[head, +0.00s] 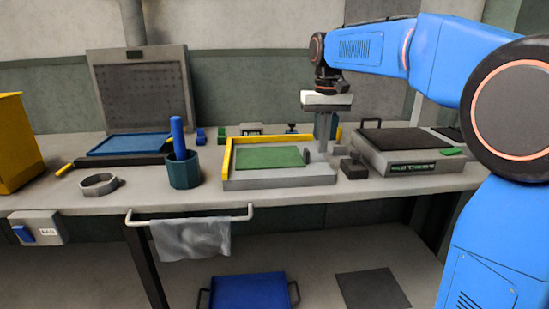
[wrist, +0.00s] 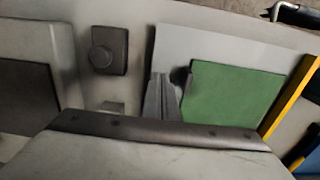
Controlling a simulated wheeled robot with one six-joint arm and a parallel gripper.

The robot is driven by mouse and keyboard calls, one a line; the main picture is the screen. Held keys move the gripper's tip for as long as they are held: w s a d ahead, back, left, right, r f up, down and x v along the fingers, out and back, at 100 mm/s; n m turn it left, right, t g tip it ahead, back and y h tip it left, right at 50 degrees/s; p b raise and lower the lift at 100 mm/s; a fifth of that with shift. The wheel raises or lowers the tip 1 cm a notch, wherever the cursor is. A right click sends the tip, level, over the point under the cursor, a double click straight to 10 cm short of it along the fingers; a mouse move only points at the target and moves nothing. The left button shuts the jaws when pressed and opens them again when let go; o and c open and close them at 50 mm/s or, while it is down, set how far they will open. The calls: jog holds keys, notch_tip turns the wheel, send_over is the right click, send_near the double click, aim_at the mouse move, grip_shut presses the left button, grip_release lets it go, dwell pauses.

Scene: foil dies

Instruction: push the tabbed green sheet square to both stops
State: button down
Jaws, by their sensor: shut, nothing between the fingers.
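The green sheet (head: 270,157) lies on a grey plate (head: 280,180). A yellow stop runs along the plate's left side (head: 228,160) and another along its back (head: 262,139). In the head view a strip of bare plate shows between sheet and left stop. In the wrist view the sheet (wrist: 230,95) is also slightly apart from a yellow stop (wrist: 291,97). A dark upright tab (wrist: 181,80) stands at the sheet's edge nearest my gripper. My gripper (head: 321,150) is shut and empty, pointing down just right of the tab. I cannot tell whether they touch.
A dark block with a knob (head: 353,168) stands right of the plate. A grey press-like box (head: 405,155) is farther right, with a small green piece (head: 453,151) on it. A teal cup (head: 184,172) and a hexagonal ring (head: 99,184) are to the left.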

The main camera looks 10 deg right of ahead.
aim_at(307, 149)
jog(key=shift+f, duration=0.85)
dwell(0.3)
jog(key=shift+a, duration=0.2)
dwell(0.6)
jog(key=shift+a, duration=0.35)
jog(key=shift+a, duration=0.35)
jog(key=shift+a, duration=0.35)
jog(key=shift+a, duration=0.35)
jog(key=shift+a, duration=0.7)
jog(key=shift+d, duration=0.2)
